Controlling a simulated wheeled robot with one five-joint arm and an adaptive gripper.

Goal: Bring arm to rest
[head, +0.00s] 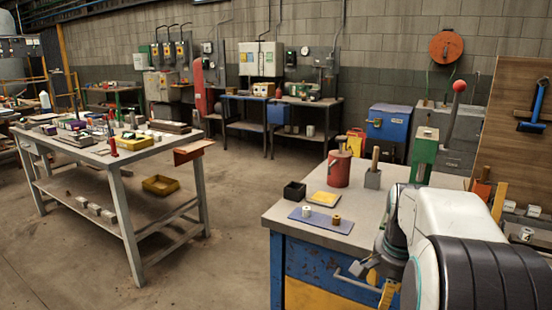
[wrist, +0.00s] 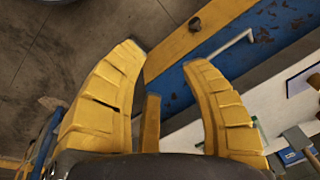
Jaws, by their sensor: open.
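My arm (head: 450,225) reaches forward at the right of the head view, beside the front edge of the blue workbench (head: 350,222). My gripper (wrist: 165,57) shows in the wrist view with its two yellow fingers spread apart. Nothing is between them. In the head view only a bit of yellow finger (head: 389,293) shows low beside the bench front, and the rest is hidden by the arm. In the wrist view the bench's blue front with a pale handle (wrist: 222,46) lies beyond the fingertips.
The bench top holds a black box (head: 295,191), a yellow pad (head: 323,199), a blue-grey mat (head: 305,220) with two small spools, and a red can (head: 339,170). A cluttered table (head: 125,150) stands at left. The floor (head: 225,255) between is clear.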

